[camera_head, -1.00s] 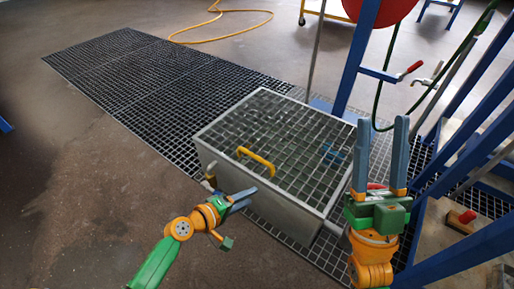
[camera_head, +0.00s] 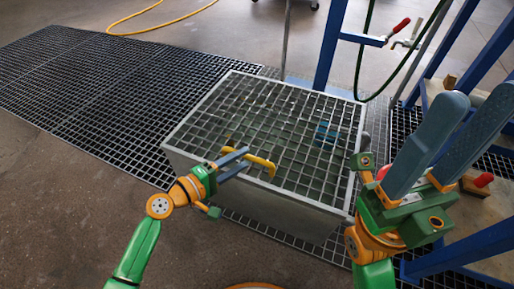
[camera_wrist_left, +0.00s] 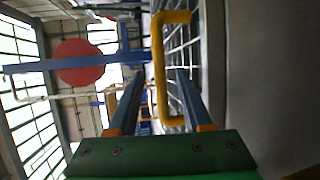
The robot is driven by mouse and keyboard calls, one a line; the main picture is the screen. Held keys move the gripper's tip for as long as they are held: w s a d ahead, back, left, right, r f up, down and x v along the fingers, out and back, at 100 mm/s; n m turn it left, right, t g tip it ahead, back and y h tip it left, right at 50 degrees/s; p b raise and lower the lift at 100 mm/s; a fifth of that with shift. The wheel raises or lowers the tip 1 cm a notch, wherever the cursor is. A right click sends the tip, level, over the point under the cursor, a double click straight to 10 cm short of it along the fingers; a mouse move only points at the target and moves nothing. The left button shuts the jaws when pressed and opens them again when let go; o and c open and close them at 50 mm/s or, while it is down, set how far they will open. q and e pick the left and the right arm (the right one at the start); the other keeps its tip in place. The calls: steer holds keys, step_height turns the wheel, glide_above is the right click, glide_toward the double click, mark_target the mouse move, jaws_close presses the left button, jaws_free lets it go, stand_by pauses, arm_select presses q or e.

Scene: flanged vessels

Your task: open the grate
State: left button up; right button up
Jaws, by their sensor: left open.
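The grate (camera_head: 270,125) is a metal grid lying flat and closed on top of a grey box (camera_head: 270,212). A yellow handle (camera_head: 263,165) stands up near its front edge. My left gripper (camera_head: 246,158) is open at the handle, with its fingers over the front edge of the grate. In the left wrist view the handle (camera_wrist_left: 159,75) shows between the two open, apart fingers (camera_wrist_left: 157,90); I cannot see any contact. My right gripper (camera_head: 455,115) is open and empty, raised at the box's right side, its fingers pointing up.
A blue thing (camera_head: 326,132) shows through the grate. A blue frame post (camera_head: 330,45) and a dark green hose (camera_head: 362,50) stand behind the box. Blue frame beams crowd the right. Floor grating (camera_head: 80,85) and bare floor lie open at left.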

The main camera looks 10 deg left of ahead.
mark_target(256, 152)
arm_select(q)
steer(key=b+x, duration=0.1)
steer(key=x, duration=0.4)
steer(key=shift+d+f+b, duration=0.1)
steer(key=shift+f+b, duration=0.05)
steer(key=shift+b, duration=0.2)
steer(key=shift+w+d, duration=0.35)
steer(key=shift+w, duration=0.1)
jaws_close()
stand_by(0.5)
